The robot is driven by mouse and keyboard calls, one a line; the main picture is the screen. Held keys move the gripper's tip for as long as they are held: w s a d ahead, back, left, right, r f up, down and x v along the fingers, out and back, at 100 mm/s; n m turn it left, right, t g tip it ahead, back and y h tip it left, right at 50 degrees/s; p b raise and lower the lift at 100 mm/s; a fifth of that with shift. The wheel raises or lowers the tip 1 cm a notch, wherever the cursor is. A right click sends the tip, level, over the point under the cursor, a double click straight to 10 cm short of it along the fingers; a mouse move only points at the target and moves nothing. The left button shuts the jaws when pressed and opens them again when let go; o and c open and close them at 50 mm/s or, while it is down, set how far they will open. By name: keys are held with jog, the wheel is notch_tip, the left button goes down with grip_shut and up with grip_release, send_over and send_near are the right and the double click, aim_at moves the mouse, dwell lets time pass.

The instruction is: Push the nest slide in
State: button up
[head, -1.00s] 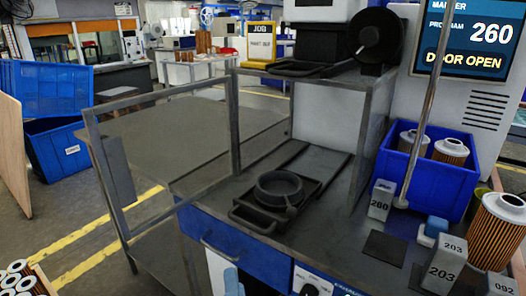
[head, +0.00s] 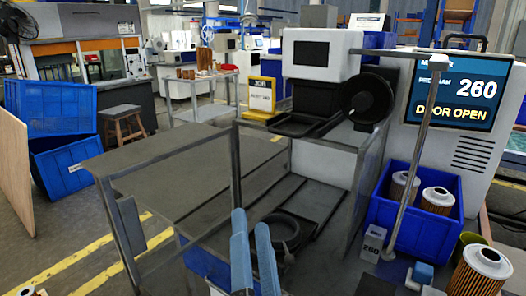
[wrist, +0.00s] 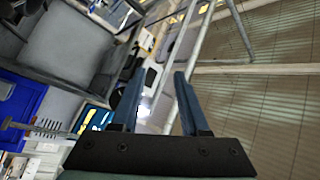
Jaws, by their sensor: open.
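The nest slide (head: 256,246) is a dark tray with a round ring-shaped nest (head: 278,232) on it. It sits on dark rails at the front of the marker's enclosure, and its front part is hidden behind my gripper. My gripper (head: 251,222) has two blue fingers pointing up, apart and empty, in front of the slide in the head view. In the wrist view my gripper (wrist: 154,82) also shows open with nothing between the fingers. Whether it touches the slide cannot be told.
The marker's screen (head: 456,88) reads program 260 and door open. A blue bin (head: 410,234) with filter cartridges, a grey block marked 260 (head: 373,243) and a loose cartridge (head: 478,272) are at right.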

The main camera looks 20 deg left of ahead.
notch_tip(320, 180, up, 9)
jog(key=d+n+t+p, duration=0.1)
jog(key=p, duration=0.2)
jog(key=shift+w+n+h, duration=0.25)
jog(key=shift+n+h, duration=0.05)
jog(key=shift+n, duration=0.1)
jog(key=shift+d, duration=0.1)
